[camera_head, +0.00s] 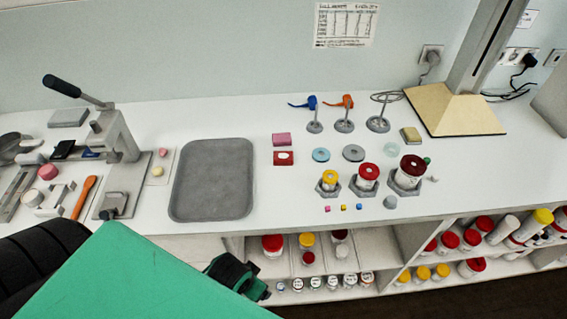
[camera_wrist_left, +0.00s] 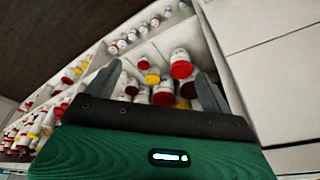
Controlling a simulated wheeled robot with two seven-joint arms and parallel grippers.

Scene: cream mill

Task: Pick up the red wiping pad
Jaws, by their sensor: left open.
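A red pad (camera_head: 284,158) with a pale spot on its top lies flat on the white counter, just right of the grey tray. A pink pad (camera_head: 281,139) lies right behind it. My left gripper (camera_wrist_left: 162,82) is open, with its two grey fingers apart and nothing between them. In the head view my left arm comes in at the lower left, in front of the counter, lower than and well short of the red pad. The wrist view shows shelves of jars beyond the fingers and no pad. My right gripper is in neither view.
The grey tray (camera_head: 212,180) is left of the pads, and a lever press (camera_head: 118,135) stands farther left. Lidded jars in holders, such as the yellow-lidded one (camera_head: 329,180), stand to the right. Shelves of jars (camera_head: 312,262) lie below the counter edge.

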